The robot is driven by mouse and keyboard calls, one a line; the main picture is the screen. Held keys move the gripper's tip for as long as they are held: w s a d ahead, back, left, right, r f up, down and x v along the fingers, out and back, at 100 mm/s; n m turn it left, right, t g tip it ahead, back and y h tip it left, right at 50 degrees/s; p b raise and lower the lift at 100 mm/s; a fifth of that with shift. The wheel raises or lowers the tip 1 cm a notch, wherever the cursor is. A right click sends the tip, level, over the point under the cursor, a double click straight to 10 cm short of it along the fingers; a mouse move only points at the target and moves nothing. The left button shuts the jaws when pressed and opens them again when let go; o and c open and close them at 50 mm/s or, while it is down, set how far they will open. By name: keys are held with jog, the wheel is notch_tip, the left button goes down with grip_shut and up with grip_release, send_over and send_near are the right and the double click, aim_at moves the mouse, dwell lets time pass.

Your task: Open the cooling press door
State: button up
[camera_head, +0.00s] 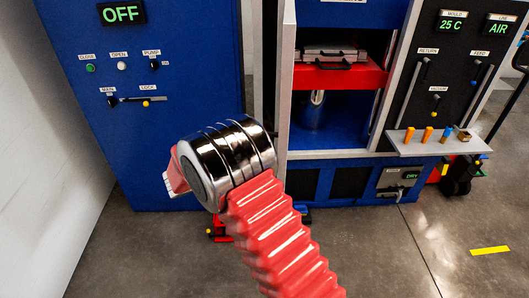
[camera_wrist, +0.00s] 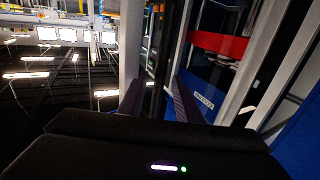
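The press (camera_head: 333,150) is a blue cabinet at the centre of the head view. Its front opening is uncovered, showing a red shelf (camera_head: 340,77) with a grey mould (camera_head: 328,54) on it. A light grey upright panel (camera_head: 284,80) stands nearly edge-on at the left of the opening and looks like the door swung outward. My gripper (camera_wrist: 158,100) shows in the wrist view with its two dark fingers apart and nothing clearly between them. A pale post (camera_wrist: 131,38) rises behind the left finger; contact cannot be told. In the head view my arm hides the gripper.
A blue cabinet (camera_head: 190,60) with an OFF display stands at the left. A control panel (camera_head: 460,75) reading 25 C and AIR is at the right, above a small ledge (camera_head: 435,146) with orange and blue pieces. The floor at the right front is clear, with a yellow mark (camera_head: 490,250).

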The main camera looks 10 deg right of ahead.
jog(key=v, duration=1.3)
jog(key=shift+a, duration=0.1)
